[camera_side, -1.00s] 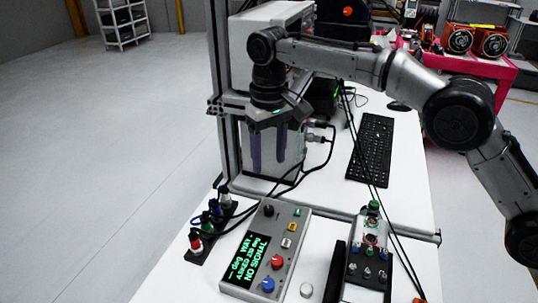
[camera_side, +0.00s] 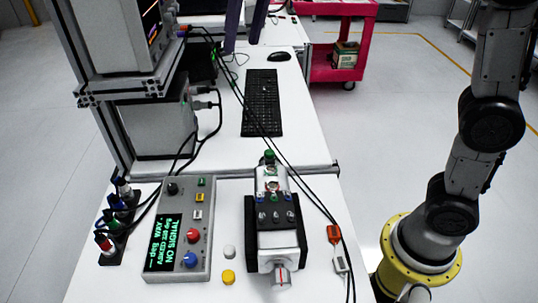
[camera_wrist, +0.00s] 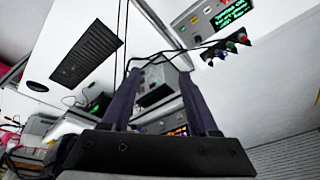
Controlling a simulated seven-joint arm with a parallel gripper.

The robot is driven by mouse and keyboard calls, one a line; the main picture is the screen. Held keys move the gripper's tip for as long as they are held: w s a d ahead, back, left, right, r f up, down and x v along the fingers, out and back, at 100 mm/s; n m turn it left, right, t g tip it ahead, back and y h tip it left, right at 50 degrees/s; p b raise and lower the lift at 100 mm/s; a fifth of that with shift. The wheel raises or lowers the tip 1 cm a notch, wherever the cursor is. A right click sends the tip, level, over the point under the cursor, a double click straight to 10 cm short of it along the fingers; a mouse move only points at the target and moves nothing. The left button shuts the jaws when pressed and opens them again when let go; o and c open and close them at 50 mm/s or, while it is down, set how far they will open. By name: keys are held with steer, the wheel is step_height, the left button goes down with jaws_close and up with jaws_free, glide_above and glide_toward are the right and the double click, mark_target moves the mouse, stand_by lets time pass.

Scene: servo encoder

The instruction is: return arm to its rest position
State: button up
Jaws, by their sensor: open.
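My gripper (camera_side: 241,47) shows only as two dark purple fingers at the top edge of the side view; its body is cut off. The fingers point down, stand apart and have nothing between them. In the wrist view my gripper (camera_wrist: 158,66) is also open and empty, with the bench beyond its fingertips. My lower arm links rise at the right of the side view from a yellow base ring on the floor side of the bench.
A control box (camera_side: 184,225) reads "NO SIGNAL". A keyboard (camera_side: 262,102), mouse (camera_side: 279,56) and frame-mounted instrument (camera_side: 120,35) are farther back. A red cart (camera_side: 345,45) stands behind. Floor at right is open.

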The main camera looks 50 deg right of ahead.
steer(key=s+d+t, duration=0.1)
steer(key=s+d, duration=0.5)
steer(key=s, duration=0.4)
steer(key=s+d+f+t, duration=0.1)
steer(key=s+d+f, duration=0.3)
steer(key=s+f, duration=1)
steer(key=shift+f+h, duration=0.4)
steer(key=shift+f, duration=0.3)
